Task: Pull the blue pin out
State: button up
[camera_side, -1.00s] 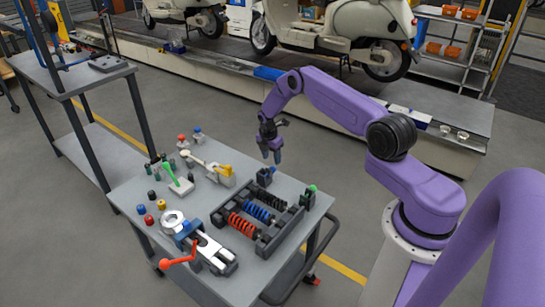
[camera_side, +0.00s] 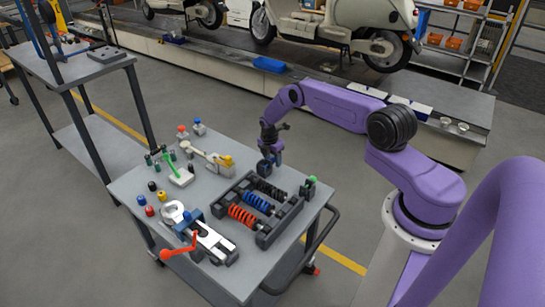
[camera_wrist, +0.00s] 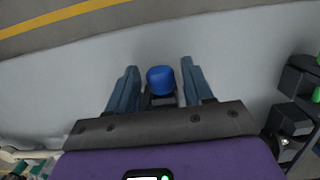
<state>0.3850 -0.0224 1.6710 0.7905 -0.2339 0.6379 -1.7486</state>
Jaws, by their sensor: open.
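The blue pin (camera_wrist: 161,79) has a rounded blue head and stands in a small dark block (camera_side: 263,170) near the far edge of the grey cart top. My gripper (camera_side: 270,158) points down right over this block in the side view and hides most of the pin there. In the wrist view my gripper (camera_wrist: 159,72) is open, with one finger on each side of the blue head. Gaps show between the head and both fingers, so they look apart.
A rack of coil springs (camera_side: 258,206) stands close by on the cart (camera_side: 222,180). A green-topped block (camera_side: 309,187) is right of it. A red-handled clamp (camera_side: 205,240) is at the front, and a green-handled toggle clamp (camera_side: 178,171) at the left. A conveyor (camera_side: 225,62) runs behind.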

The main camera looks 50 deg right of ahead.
jog(key=c, duration=0.9)
jog(key=shift+d, duration=2.35)
jog(key=o, duration=0.9)
jog(key=shift+d, duration=0.1)
